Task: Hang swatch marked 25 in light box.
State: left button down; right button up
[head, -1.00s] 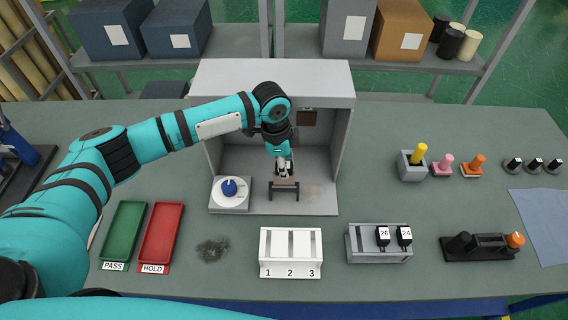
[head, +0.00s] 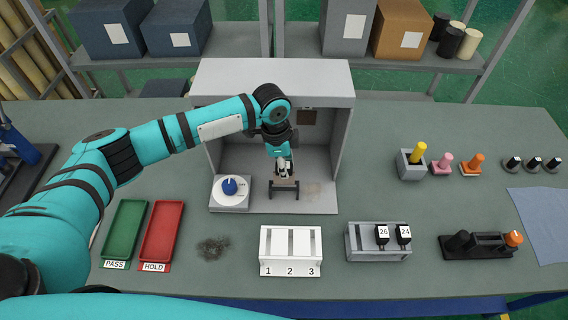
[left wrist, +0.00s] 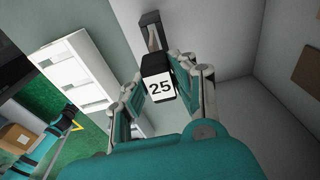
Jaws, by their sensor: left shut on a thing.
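The swatch marked 25 (left wrist: 160,88) has a black top and a white label and sits between the fingers of my left gripper (left wrist: 158,78). My left gripper (head: 284,170) is shut on it inside the grey light box (head: 345,150), low over a small dark stand (head: 284,187). A dark frame (left wrist: 151,30) shows just beyond the swatch in the left wrist view. I cannot tell whether the swatch touches the stand. My gripper hides most of the swatch in the head view. My right gripper is not in view.
A dial unit with a blue knob (head: 230,186) stands at the box's front left. In front are a white rack numbered 1 to 3 (head: 290,262), a grey rack (head: 378,255) with swatches 26 and 24, and green (head: 124,230) and red (head: 161,232) trays.

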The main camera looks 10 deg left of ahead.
aim_at(284, 183)
pick_arm(q)
jog(key=shift+f+b, duration=1.25)
jog(key=shift+f, duration=1.8)
jog(key=c, duration=1)
grip_release()
jog(key=shift+r, duration=0.1)
jog(key=shift+r, duration=0.25)
jog(key=r, duration=0.3)
jog(key=a+r, duration=0.1)
jog(key=r, duration=0.7)
jog(key=shift+s+a+r, duration=0.15)
jog(key=shift+a, duration=0.05)
